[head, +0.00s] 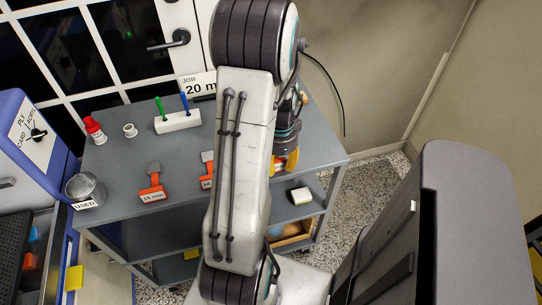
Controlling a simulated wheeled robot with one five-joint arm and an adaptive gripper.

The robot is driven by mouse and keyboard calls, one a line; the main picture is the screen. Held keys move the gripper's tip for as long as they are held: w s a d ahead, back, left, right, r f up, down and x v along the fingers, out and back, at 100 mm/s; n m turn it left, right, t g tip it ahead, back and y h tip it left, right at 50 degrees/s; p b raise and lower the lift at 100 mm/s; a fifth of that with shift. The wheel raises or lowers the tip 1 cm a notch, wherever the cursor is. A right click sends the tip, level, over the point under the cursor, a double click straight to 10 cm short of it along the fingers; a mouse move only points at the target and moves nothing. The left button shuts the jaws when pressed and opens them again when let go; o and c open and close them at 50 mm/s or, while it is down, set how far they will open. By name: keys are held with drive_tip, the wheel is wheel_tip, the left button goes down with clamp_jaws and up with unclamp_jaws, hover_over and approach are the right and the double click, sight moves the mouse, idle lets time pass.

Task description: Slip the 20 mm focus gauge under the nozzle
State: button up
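My gripper (287,160) points down over the right part of the grey cart top, partly hidden behind my own arm. An orange and yellow patch shows at its fingertips; I cannot tell whether this is a gauge or part of the fingers. An orange gauge marked 15 mm (152,187) lies on the cart's front left. A second orange gauge (207,168) lies to its right, its label mostly covered by my arm. I cannot make out a gauge marked 20 mm. A job card (198,86) at the back reads "20 m", the rest covered. The nozzle is not in view.
A blue-and-white machine with a dial (37,133) stands left.

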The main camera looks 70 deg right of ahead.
clamp_jaws()
drive_tip(key=shift+r, duration=0.1)
drive_tip(key=shift+r, duration=0.35)
wheel_tip(320, 180, up, 3)
drive_tip(key=shift+d+r, duration=0.1)
drive_tip(key=shift+r, duration=0.1)
drive_tip(key=s+a+r, duration=0.2)
drive_tip(key=s+r, duration=0.4)
drive_tip(key=s, duration=0.5)
drive_tip(key=shift+s+a+r+p, duration=0.25)
drive_tip(key=shift+s+r+p, duration=0.05)
drive_tip(key=shift+r, duration=0.1)
